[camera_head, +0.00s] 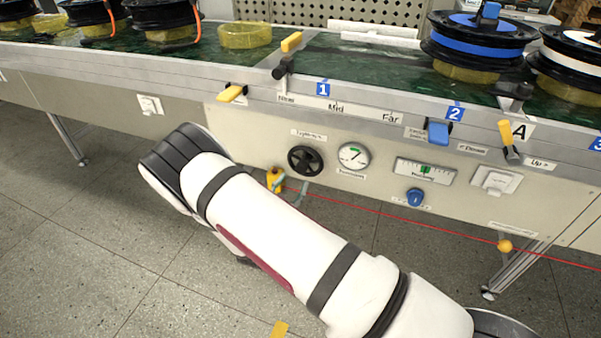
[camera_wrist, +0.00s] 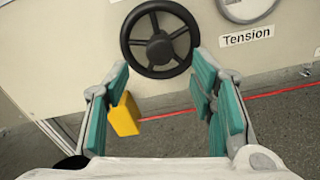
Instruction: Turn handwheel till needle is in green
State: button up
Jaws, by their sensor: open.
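The black handwheel (camera_head: 305,160) is on the front panel of the bench, left of the round gauge (camera_head: 353,156). The gauge has a white face with a small green part and a dark needle; it is too small to tell whether they meet. Only the gauge's lower edge (camera_wrist: 247,12) shows in the wrist view.
A yellow part (camera_head: 275,180) hangs below the handwheel, partly behind my left finger in the wrist view. Right of the gauge are a second meter (camera_head: 425,170), a blue knob (camera_head: 415,197) and levers. Spools stand on the bench top.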

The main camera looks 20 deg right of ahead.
aim_at(301, 170)
jog(key=b+x, duration=0.2)
jog(key=x, duration=0.6)
jog(key=c, duration=1.1)
